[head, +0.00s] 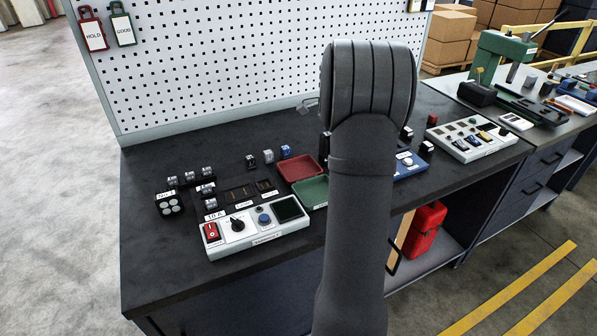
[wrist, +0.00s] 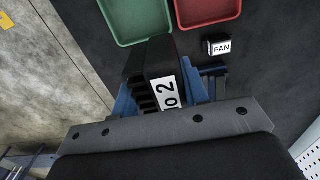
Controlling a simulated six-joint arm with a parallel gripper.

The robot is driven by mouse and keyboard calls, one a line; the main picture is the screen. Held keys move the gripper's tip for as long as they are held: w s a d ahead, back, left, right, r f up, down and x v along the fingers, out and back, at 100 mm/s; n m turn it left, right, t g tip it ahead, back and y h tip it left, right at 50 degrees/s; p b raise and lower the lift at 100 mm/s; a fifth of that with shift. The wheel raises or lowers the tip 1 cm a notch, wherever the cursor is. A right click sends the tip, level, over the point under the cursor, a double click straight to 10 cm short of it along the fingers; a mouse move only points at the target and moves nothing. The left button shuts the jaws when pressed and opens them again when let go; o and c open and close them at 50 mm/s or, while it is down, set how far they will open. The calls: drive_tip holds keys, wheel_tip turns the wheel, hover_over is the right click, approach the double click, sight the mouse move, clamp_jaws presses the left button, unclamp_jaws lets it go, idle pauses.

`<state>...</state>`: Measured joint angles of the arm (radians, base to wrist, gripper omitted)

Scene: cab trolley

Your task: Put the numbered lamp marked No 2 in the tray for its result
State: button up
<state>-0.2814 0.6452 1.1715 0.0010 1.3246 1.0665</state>
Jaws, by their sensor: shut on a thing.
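My gripper (wrist: 172,98) is shut on a black block-shaped lamp with a white label (wrist: 170,95); the readable part of the label is "o 2". Its blue fingers sit on both sides of the lamp. In the head view my arm hides the gripper and the lamp. A green tray (head: 313,190) and a red tray (head: 299,168) lie on the dark bench. In the wrist view the green tray (wrist: 138,40) is just beyond the held lamp, and the red tray (wrist: 205,22) is beside it. Both visible tray interiors look empty.
A small block marked FAN (wrist: 219,46) stands near the trays. A white control panel (head: 255,230) with a red switch and dial is at the front. Small dark blocks stand around it. HOLD (head: 93,33) and GOOD (head: 122,27) tags hang on the pegboard (head: 230,60).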

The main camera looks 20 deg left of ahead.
drive_tip(key=shift+w+f, duration=0.2)
drive_tip(key=shift+w, duration=0.1)
drive_tip(key=a+f, duration=0.2)
drive_tip(key=a, duration=0.1)
drive_tip(key=w+a+f, duration=0.1)
drive_tip(key=a+f, duration=0.1)
drive_tip(key=a, duration=0.2)
drive_tip(key=a+f, duration=0.2)
drive_tip(key=a, duration=0.1)
drive_tip(key=shift+w+a+f, duration=0.2)
drive_tip(key=shift+a+f, duration=0.1)
drive_tip(key=shift+a, duration=0.1)
drive_tip(key=shift+f, duration=2)
drive_tip(key=shift+f, duration=0.1)
drive_tip(key=o, duration=1.3)
wheel_tip(320, 180, up, 12)
drive_tip(key=shift+r, duration=0.1)
